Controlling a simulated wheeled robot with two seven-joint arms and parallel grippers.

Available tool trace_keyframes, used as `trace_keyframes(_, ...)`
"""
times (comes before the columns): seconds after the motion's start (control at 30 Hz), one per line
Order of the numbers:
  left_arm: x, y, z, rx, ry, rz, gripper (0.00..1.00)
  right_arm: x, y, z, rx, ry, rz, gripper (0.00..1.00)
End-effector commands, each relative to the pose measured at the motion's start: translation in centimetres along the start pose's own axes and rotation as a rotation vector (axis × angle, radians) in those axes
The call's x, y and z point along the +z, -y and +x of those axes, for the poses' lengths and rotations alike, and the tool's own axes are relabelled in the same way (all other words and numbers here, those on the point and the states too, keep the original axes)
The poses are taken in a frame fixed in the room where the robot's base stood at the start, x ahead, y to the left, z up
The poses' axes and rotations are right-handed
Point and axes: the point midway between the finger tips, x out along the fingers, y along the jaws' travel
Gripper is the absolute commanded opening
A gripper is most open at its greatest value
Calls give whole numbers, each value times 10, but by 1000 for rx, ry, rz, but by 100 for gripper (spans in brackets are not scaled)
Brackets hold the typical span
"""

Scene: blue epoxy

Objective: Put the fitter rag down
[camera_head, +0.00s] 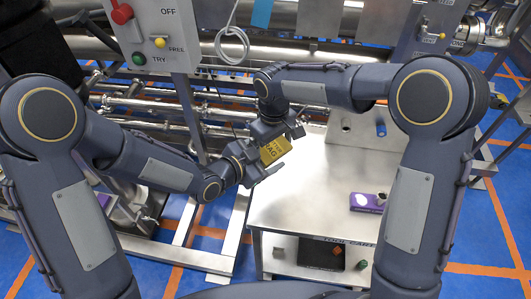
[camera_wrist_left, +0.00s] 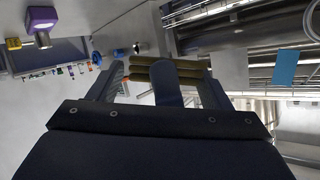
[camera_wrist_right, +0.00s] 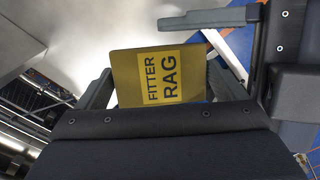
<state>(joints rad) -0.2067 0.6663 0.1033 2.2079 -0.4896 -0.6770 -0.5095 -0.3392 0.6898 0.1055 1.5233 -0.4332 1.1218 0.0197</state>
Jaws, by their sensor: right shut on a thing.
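The fitter rag (camera_head: 275,151) is a folded yellow pad with dark lettering, held in the air above the left part of the steel table. My right gripper (camera_head: 280,141) is shut on it. In the right wrist view the rag (camera_wrist_right: 160,76) sits between the fingers with its label facing the camera. My left gripper (camera_head: 264,160) is close beside the rag with its fingers apart. In the left wrist view the rag's layered edge (camera_wrist_left: 165,72) shows beyond and between those open fingers; I cannot tell whether they touch it.
The steel table (camera_head: 300,205) has a wide bare top. A purple box (camera_head: 367,202) with white on it lies near its right side. Small items stand on the shelf below. A control box (camera_head: 155,35) and steel pipes are behind; a blue floor with orange lines surrounds the table.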

Motion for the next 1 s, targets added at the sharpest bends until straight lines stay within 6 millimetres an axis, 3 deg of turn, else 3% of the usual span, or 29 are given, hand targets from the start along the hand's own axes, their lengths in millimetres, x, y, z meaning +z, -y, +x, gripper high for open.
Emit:
trace_keyframes(0.03, 0, 0, 0, 0, 0, 0, 65, 0, 0, 0, 0, 0, 0, 54)
trace_keyframes(0.27, 0, -2, 0, 4, -1, 1, 37, -1, 0, 0, 1, -4, 0, 54)
trace_keyframes(0.3, 0, -2, 0, 5, -1, 1, 37, -1, 0, 0, 1, -4, 0, 95)
trace_keyframes(0.33, 0, -2, 0, 5, -1, 2, 37, -1, 0, -1, 1, -4, 0, 98)
trace_keyframes(0.67, 0, 0, 0, 1, 0, 0, 37, -1, 1, -5, -1, -3, -1, 100)
trace_keyframes(0.77, 0, 0, 0, 1, 0, 0, 37, -1, 1, -18, -1, -6, 0, 100)
trace_keyframes(1.0, 0, 0, 0, 1, 0, 0, 37, -2, 1, -68, -1, -10, -1, 100)
